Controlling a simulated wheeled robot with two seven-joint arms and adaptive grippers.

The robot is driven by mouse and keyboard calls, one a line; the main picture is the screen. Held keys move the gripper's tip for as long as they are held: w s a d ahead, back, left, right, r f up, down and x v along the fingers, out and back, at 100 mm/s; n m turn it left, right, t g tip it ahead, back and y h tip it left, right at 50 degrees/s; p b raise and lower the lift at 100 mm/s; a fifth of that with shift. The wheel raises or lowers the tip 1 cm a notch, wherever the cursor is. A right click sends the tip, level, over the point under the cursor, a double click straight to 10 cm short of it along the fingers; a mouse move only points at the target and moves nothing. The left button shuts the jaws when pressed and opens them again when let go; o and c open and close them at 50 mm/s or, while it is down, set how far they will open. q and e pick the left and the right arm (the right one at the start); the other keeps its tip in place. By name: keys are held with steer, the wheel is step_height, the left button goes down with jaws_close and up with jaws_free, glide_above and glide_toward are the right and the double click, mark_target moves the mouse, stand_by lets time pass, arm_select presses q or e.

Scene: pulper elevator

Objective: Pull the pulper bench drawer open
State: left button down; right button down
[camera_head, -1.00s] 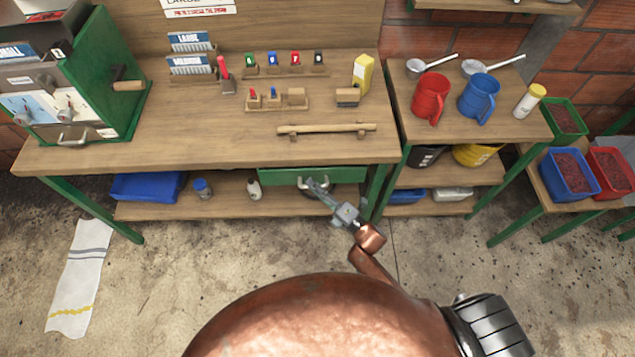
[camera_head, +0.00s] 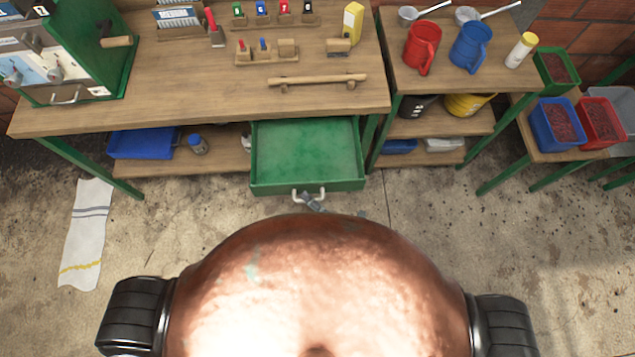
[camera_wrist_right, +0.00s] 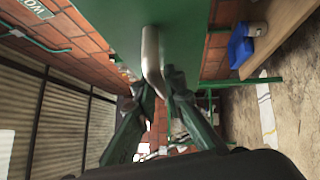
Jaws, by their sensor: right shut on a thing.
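The green bench drawer (camera_head: 305,152) is pulled out from under the wooden pulper bench (camera_head: 220,95), and its inside looks empty. Its pale metal handle (camera_head: 308,193) is on the front face. My right gripper (camera_head: 312,203) is at the handle, mostly hidden behind my own copper-coloured body. In the right wrist view, the two fingers of the right gripper (camera_wrist_right: 158,88) are closed around the handle (camera_wrist_right: 151,55), with the green drawer front (camera_wrist_right: 125,25) just beyond. My left gripper is not in view.
A striped cloth (camera_head: 86,232) lies on the floor at left. The floor (camera_head: 450,245) to the right is clear.

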steer(key=shift+s, duration=0.2)
steer(key=shift+d, duration=0.1)
steer(key=c, duration=2)
jaws_free()
steer(key=v, duration=1.2)
steer(key=shift+f, duration=0.1)
